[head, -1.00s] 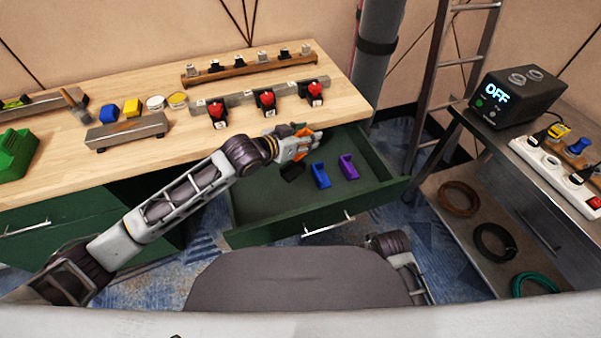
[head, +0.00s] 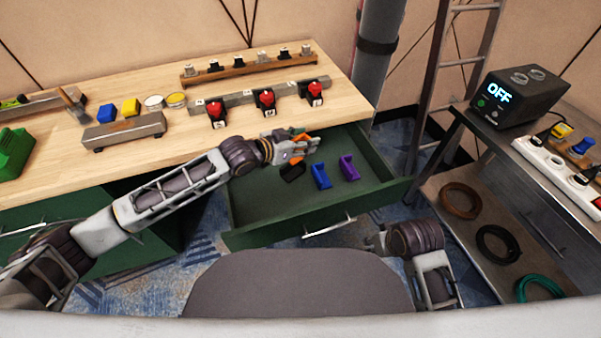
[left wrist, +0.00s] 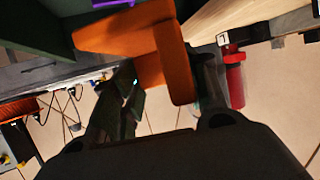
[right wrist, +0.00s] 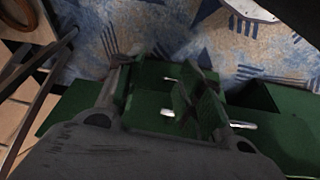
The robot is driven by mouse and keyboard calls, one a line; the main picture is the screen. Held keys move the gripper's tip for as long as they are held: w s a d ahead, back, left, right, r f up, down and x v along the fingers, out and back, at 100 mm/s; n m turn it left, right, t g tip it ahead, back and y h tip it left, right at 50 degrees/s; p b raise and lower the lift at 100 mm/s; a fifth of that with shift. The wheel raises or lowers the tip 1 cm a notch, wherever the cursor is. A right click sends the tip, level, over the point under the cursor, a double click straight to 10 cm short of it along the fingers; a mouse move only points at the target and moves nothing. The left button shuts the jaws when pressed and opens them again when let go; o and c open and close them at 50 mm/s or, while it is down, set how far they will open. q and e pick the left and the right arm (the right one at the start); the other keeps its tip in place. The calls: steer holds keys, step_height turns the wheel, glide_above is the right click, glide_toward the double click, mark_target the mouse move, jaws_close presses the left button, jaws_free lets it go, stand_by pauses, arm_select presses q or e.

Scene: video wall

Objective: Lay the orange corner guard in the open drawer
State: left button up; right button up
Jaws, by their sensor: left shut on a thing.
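The orange corner guard (left wrist: 165,62) is held between the fingers of my left gripper (left wrist: 150,95) in the left wrist view. In the head view, my left gripper (head: 303,148) is over the back part of the open drawer (head: 265,205), near the bench edge. Only small orange parts of the guard (head: 297,160) show around the fingers there. My right gripper (head: 374,241) is low in front of the drawer, right of its handle. The right wrist view shows its fingers (right wrist: 160,98) apart and empty, with green drawer fronts and pale handles beyond.
In the drawer lie a black piece (head: 292,172), a blue guard (head: 320,176) and a purple guard (head: 348,168). The drawer's front part is clear. Red switches on a rail (head: 240,98) stand on the bench. A cart with a power box (head: 515,97) is at the right.

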arm_select(q)
steer(key=shift+w+f, duration=0.1)
steer(key=shift+f, duration=0.05)
arm_select(e)
step_height(320, 180, down, 23)
steer(key=w, duration=0.1)
steer(key=s+f, duration=0.3)
steer(key=f, duration=0.3)
steer(key=s+d+f, duration=0.1)
steer(key=s+f, duration=0.2)
steer(key=f, duration=0.3)
steer(key=s+d+f+g, duration=0.1)
steer(key=s+f, duration=0.1)
steer(key=f, duration=0.5)
steer(key=shift+s+d, duration=0.25)
steer(key=shift+s, duration=0.15)
